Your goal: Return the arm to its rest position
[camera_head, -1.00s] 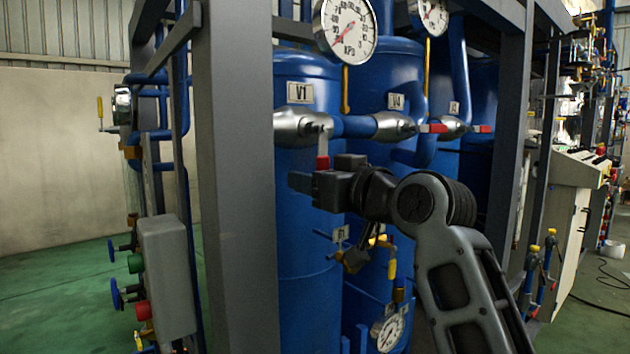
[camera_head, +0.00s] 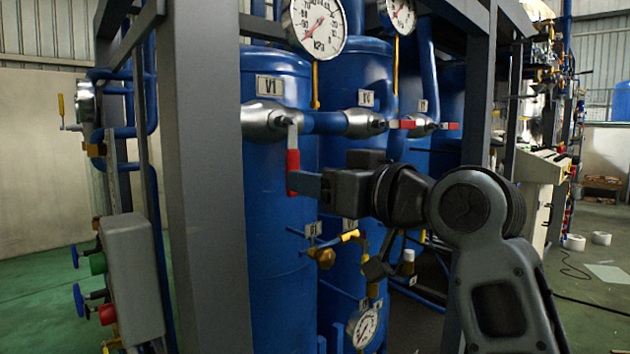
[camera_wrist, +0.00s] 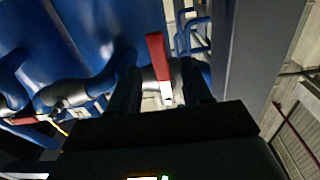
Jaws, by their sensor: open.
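My gripper (camera_head: 306,184) is in front of the blue tank labelled V1 (camera_head: 270,85), at the height of the V1 valve's red handle (camera_head: 292,165). This handle hangs straight down from the silver valve body (camera_head: 268,121). My gripper is open, with its fingertips close to the handle's lower end. In the wrist view the red handle (camera_wrist: 158,55) shows between the two dark fingers (camera_wrist: 163,88), with a gap on both sides. Whether a finger touches it cannot be told. My arm stretches back to the lower right.
A grey frame post (camera_head: 205,180) stands left of the tank. A pressure gauge (camera_head: 316,24) hangs above, and another gauge (camera_head: 364,326) sits below. Other red valve handles (camera_head: 403,124) lie level to the right. Open green floor (camera_head: 40,280) is at the left.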

